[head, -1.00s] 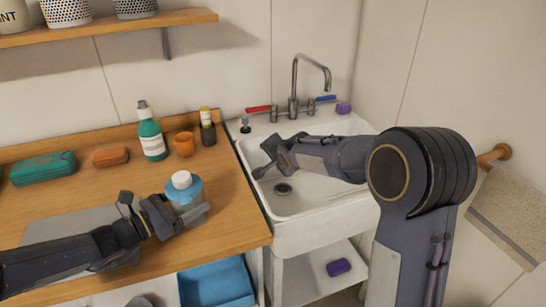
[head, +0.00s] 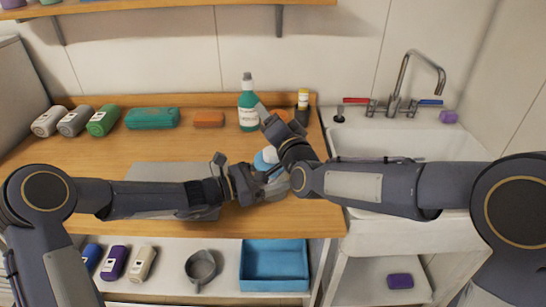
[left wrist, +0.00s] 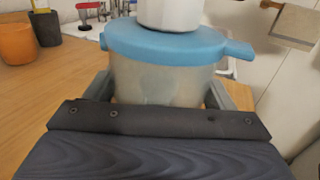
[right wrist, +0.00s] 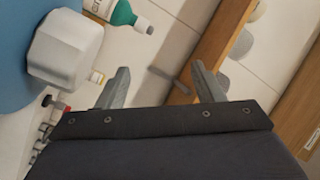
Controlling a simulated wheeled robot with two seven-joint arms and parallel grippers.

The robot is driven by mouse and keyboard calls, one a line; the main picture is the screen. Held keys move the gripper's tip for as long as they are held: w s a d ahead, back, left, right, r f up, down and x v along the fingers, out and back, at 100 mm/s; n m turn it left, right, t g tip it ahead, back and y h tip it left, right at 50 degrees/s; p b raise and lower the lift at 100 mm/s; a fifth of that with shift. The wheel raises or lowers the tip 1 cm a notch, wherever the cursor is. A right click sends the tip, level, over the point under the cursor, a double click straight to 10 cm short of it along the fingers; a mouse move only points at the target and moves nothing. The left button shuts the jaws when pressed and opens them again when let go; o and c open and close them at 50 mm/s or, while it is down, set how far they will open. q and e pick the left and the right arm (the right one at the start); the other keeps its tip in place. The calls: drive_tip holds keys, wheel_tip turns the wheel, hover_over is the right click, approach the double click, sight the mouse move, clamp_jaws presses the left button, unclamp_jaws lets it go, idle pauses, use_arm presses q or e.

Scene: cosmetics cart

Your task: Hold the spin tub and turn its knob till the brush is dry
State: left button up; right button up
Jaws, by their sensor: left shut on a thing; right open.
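The spin tub (left wrist: 160,80) has a clear body, a blue lid (left wrist: 175,42) with a side tab, and a white knob (left wrist: 170,14) on top. It stands upright on the wooden counter. My left gripper (left wrist: 168,95) is shut on the tub's body, with a finger at each side. In the head view the tub (head: 265,160) is mostly hidden by my arms. My right gripper (right wrist: 155,88) is open and empty. It is beside the tub's top, with the white knob (right wrist: 65,48) to the left of its fingers, apart from them. I cannot make out the brush.
The sink (head: 400,145) is to the right. A blue tray (head: 272,268) is on the shelf below. The counter's left side has free room.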

sight(271, 159)
drive_tip(key=s+a+r+t+h, duration=0.1)
drive_tip(key=s+a+t+h, duration=0.15)
drive_tip(key=s, duration=0.45)
drive_tip(key=s+a+r+t+h, duration=0.1)
drive_tip(key=s+r+h, duration=0.15)
drive_tip(key=s, duration=0.35)
wheel_tip(271, 159, down, 10)
drive_tip(key=s+d+n+g+h, duration=0.2)
drive_tip(key=s+n+g+h, duration=0.1)
drive_tip(key=n+h, duration=0.2)
drive_tip(key=w, duration=0.3)
drive_tip(key=w+d, duration=0.1)
drive_tip(key=w, duration=0.7)
drive_tip(key=shift+d+f, duration=0.15)
drive_tip(key=shift+d, duration=0.05)
drive_tip(key=c, duration=1)
drive_tip(key=shift+y, duration=0.3)
